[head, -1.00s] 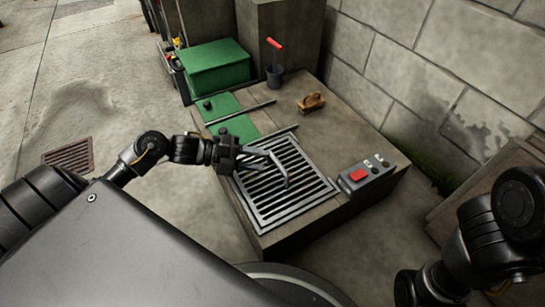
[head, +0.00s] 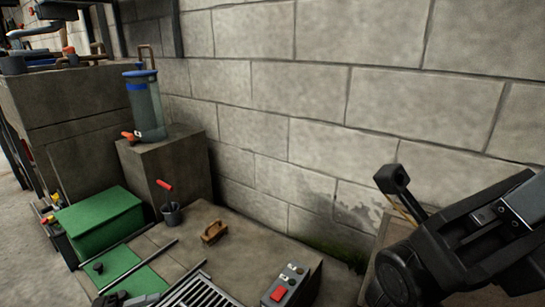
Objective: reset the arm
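My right arm (head: 455,240) is raised at the right side of the head view, in front of the block wall. A dark square-ended part (head: 394,181) juts up and left from it; I cannot tell whether it is a gripper finger, or whether that gripper is open. A small dark part of my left gripper (head: 142,299) shows at the bottom edge, beside the metal grate (head: 203,293). Its fingers are mostly cut off by the frame, so its opening cannot be seen.
The low platform carries a control box with a red button (head: 278,294), a wooden-handled brush (head: 214,232) and a dark cup with a red-handled tool (head: 171,213). A green box (head: 99,220) stands left. A blue-topped canister (head: 145,105) stands on a block. The block wall (head: 300,100) bounds the back.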

